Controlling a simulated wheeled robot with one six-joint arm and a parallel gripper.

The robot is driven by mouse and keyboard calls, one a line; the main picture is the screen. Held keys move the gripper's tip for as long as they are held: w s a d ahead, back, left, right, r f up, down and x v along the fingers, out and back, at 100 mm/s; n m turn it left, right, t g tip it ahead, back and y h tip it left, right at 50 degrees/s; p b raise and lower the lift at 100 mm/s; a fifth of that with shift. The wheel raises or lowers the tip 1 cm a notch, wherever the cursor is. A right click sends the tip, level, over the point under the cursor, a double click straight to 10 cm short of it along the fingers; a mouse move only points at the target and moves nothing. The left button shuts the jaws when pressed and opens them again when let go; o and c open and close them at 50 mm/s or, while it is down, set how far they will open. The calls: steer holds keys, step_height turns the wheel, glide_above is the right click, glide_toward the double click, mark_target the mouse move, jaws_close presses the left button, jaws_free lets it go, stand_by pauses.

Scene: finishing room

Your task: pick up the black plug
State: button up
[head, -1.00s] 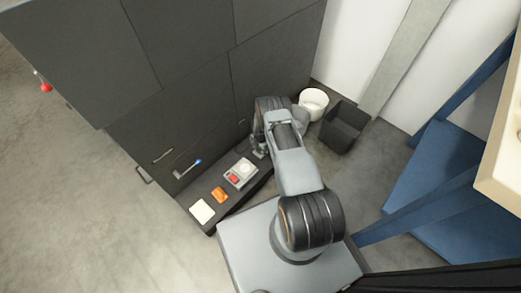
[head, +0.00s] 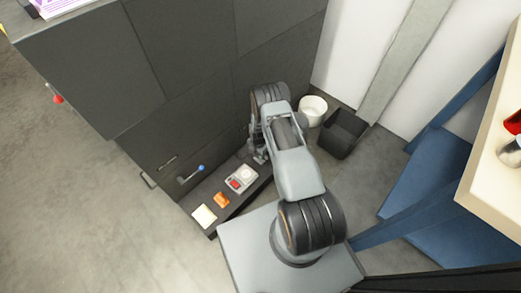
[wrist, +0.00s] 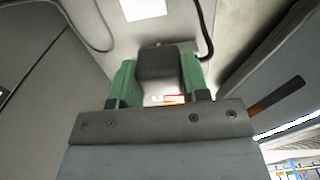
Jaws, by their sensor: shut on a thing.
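The black plug (wrist: 158,64) shows in the wrist view as a dark block between my two green-padded fingers. My gripper (wrist: 156,78) is shut on it, with a finger against each side. In the head view my gripper (head: 258,155) is low beside the dark cabinet front, at the far end of the low ledge. The plug cannot be made out in the head view. I cannot tell whether it is clear of the surface beneath.
A grey device with a round white top (head: 243,178), an orange item (head: 221,199) and a cream pad (head: 204,215) lie on the low dark ledge. A white bucket (head: 313,108) and black bin (head: 342,134) stand beyond my arm. A blue-tipped lever (head: 200,168) juts from the cabinet.

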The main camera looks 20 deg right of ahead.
steer(key=s+a+r+p, duration=0.3)
steer(key=s+a+r, duration=0.2)
steer(key=s+a, duration=0.1)
steer(key=shift+s+a, duration=0.25)
steer(key=shift+s, duration=0.45)
steer(key=o, duration=0.3)
steer(key=c, duration=0.5)
steer(key=shift+w+a+f+b, duration=0.4)
steer(key=shift+w+f+b, duration=0.2)
steer(key=shift+f+b, duration=0.3)
steer(key=shift+w+a+f+b, duration=0.35)
steer(key=shift+w+f+b, duration=0.3)
steer(key=shift+b, duration=0.4)
steer(key=shift+w+a+f+b, duration=0.4)
steer(key=shift+w+f+b, duration=0.2)
steer(key=shift+f+b, duration=0.3)
steer(key=shift+r, duration=0.15)
